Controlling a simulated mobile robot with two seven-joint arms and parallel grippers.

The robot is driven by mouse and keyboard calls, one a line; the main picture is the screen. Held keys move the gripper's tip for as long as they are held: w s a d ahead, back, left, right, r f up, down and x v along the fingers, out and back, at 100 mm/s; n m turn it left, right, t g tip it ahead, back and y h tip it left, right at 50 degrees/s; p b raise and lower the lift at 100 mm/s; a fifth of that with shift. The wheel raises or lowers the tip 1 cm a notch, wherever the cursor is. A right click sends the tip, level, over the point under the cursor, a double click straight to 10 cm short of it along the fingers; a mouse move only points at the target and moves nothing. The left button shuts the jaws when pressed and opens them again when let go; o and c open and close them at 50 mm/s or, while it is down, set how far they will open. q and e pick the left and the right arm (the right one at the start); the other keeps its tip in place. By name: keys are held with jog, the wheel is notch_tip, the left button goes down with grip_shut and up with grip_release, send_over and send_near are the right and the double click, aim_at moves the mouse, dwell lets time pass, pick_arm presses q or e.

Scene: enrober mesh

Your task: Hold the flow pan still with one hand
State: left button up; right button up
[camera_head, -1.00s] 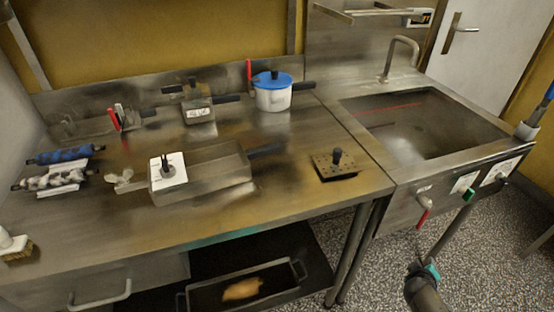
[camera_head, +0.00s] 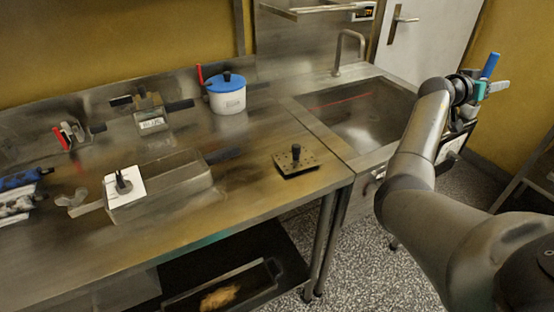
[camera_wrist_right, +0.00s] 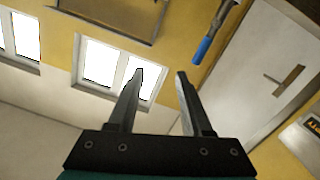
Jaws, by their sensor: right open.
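What looks like the flow pan (camera_head: 170,190) is a rectangular metal pan on the steel table in the head view. A dark handle (camera_head: 222,155) points to its right. A white card with a dark knob (camera_head: 123,183) covers its left end. My right gripper (camera_head: 497,87) is far to the right, raised beyond the sink and well away from the pan. In the right wrist view its two fingers (camera_wrist_right: 160,73) stand apart with nothing between them. My left gripper is not in view.
A blue-handled tool (camera_head: 490,65) shows close by my right gripper; contact is unclear. A blue-lidded pot (camera_head: 227,95), a small metal box (camera_head: 150,115) and a perforated plate with a knob (camera_head: 297,162) stand on the table. The table's front edge is mostly clear.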

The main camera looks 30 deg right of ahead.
jog(key=w+a+r+n, duration=0.1)
jog(key=w+a+r, duration=0.25)
jog(key=r, duration=0.55)
jog(key=w+a+r+n+t, duration=0.3)
jog(key=w+a+n+t, duration=0.1)
jog(key=w+a+n, duration=0.35)
jog(key=w+a+f+n+t+y, duration=0.2)
jog(key=w+a+n+t, duration=0.2)
jog(key=w+a+n, duration=0.55)
jog(key=w+a+f+n+t+y, duration=0.1)
jog(key=w+a+f+n+t, duration=0.35)
jog(key=a, duration=1.05)
jog(key=n+t+y, duration=0.2)
jog(key=n+y, duration=1.4)
jog(key=n, duration=1.4)
send_near(120, 176)
jog(key=x, duration=1.2)
jog(key=shift+a+f, duration=0.1)
jog(key=shift+f, duration=0.05)
